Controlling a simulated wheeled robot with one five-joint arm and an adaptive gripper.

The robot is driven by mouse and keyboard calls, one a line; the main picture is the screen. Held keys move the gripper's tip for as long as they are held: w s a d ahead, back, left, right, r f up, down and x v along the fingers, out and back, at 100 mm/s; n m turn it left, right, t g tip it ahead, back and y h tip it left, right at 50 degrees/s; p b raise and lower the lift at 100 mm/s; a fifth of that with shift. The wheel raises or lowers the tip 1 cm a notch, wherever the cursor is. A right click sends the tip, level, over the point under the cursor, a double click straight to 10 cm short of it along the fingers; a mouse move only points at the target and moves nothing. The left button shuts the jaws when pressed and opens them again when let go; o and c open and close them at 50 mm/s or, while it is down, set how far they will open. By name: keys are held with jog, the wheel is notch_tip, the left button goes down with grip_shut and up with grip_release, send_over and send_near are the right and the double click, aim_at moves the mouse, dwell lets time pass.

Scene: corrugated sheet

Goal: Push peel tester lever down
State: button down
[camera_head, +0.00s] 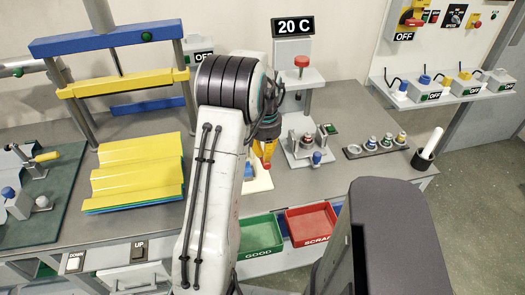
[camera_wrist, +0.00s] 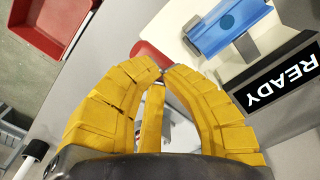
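My gripper (camera_wrist: 157,72) has yellow segmented fingers, and their tips come together with nothing seen held between them. A red rounded part (camera_wrist: 149,54), which looks like the lever's grip, lies right at the fingertips in the wrist view. I cannot tell whether they touch. Beside it is a pale device with a blue block (camera_wrist: 228,24) and a black READY display (camera_wrist: 284,77), probably the peel tester. In the head view my gripper (camera_head: 265,152) points down over a pale base (camera_head: 258,184) on the bench. My arm hides most of the device there.
A red SCRAP tray (camera_head: 312,224) and a green GOOD tray (camera_head: 259,236) are at the bench front. Yellow corrugated sheets (camera_head: 137,165) lie left.

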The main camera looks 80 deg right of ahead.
jog(key=shift+f+b, duration=1.85)
jog(key=shift+f, duration=0.75)
jog(key=shift+r, duration=0.15)
jog(key=shift+r+p, duration=4.75)
jog(key=shift+r, duration=1.15)
